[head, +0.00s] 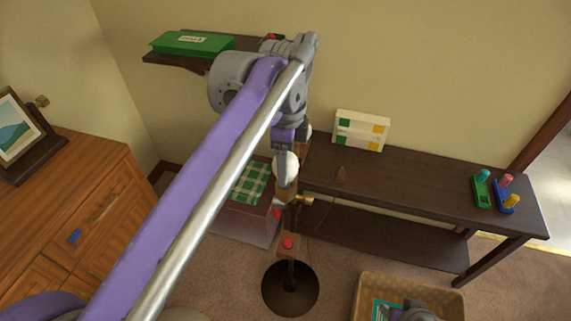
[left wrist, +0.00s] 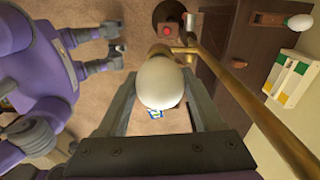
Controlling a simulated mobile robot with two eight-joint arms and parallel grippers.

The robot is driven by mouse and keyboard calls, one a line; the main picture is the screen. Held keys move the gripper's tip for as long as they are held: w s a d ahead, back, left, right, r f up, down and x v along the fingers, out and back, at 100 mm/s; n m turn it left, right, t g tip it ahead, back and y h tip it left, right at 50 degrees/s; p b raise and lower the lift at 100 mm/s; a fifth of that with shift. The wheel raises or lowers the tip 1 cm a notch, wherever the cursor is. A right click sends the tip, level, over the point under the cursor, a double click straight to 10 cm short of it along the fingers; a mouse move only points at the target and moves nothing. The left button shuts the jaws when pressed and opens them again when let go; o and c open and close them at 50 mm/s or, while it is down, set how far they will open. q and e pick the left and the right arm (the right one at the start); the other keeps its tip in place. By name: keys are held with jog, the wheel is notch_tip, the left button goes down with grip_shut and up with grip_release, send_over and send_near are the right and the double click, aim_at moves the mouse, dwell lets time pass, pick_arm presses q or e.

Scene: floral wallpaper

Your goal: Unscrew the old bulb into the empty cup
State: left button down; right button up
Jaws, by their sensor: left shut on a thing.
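A white bulb (head: 287,165) sits upright at the top of a brass-coloured lamp (head: 304,199). My left gripper (head: 285,178) reaches down over it, shut on the bulb. In the left wrist view the bulb (left wrist: 161,84) is between the two grey fingers, with the brass lamp arm (left wrist: 185,49) just beyond it. The lamp's round dark base (head: 290,288) is on the floor. A second white bulb (left wrist: 299,22) is on the dark table, partly hidden behind my gripper in the head view. I cannot make out the empty cup.
A dark table (head: 420,185) holds a white box with coloured patches (head: 360,131) and coloured pegs (head: 497,191). A wicker basket (head: 362,290) stands at lower right. A wooden dresser (head: 80,215) is at left. A shelf with a green box (head: 192,43) is behind my arm.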

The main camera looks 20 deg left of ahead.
pick_arm(q)
jog(key=n, duration=0.5)
jog(key=shift+r, duration=0.15)
jog(key=shift+r+p, duration=1.85)
jog(key=shift+r, duration=0.3)
jog(key=shift+f, duration=0.1)
